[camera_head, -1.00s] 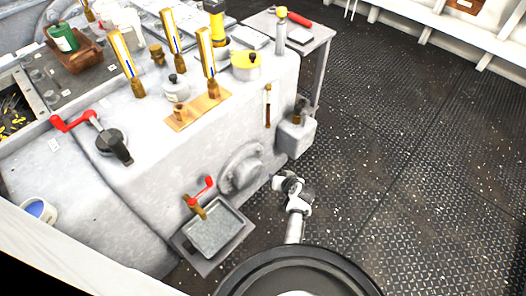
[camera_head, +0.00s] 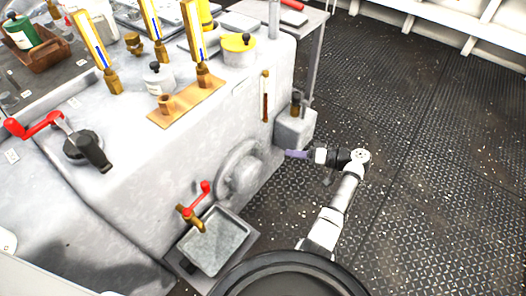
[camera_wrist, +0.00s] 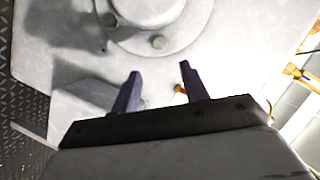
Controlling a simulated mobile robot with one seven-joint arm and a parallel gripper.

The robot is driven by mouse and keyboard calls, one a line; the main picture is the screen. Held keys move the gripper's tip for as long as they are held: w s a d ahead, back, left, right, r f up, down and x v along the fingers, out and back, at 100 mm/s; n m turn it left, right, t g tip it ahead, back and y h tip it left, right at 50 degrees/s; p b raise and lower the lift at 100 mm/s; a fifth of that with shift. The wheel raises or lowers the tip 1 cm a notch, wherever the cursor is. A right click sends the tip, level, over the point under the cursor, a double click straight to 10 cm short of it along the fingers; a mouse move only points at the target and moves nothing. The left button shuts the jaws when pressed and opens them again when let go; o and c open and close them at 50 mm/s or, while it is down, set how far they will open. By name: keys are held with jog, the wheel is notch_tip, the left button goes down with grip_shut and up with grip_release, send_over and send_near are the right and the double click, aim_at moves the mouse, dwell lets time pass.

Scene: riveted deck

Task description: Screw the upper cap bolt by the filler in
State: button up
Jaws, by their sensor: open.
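A round grey cap (camera_head: 241,172) sits on the side of the grey machine casing; in the wrist view the cap (camera_wrist: 148,10) fills the top middle. One bolt head (camera_wrist: 159,42) shows on its flange, just beyond the fingertips, and another (camera_wrist: 108,19) is farther left. I cannot tell which is the upper one. A grey box with a brass neck (camera_head: 295,104), possibly the filler, stands at the casing's corner. My gripper (camera_head: 288,153) is open, its purple fingers pointing left toward the casing. In the wrist view my gripper (camera_wrist: 160,70) is empty between its fingers.
A side table (camera_head: 312,20) is behind. The riveted floor (camera_head: 430,150) at right is clear.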

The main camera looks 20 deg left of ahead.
aim_at(260, 150)
jog(key=x, duration=1.1)
jog(key=shift+a+f, duration=0.15)
jog(key=shift+a, duration=0.15)
jog(key=shift+c, duration=0.4)
grip_shut()
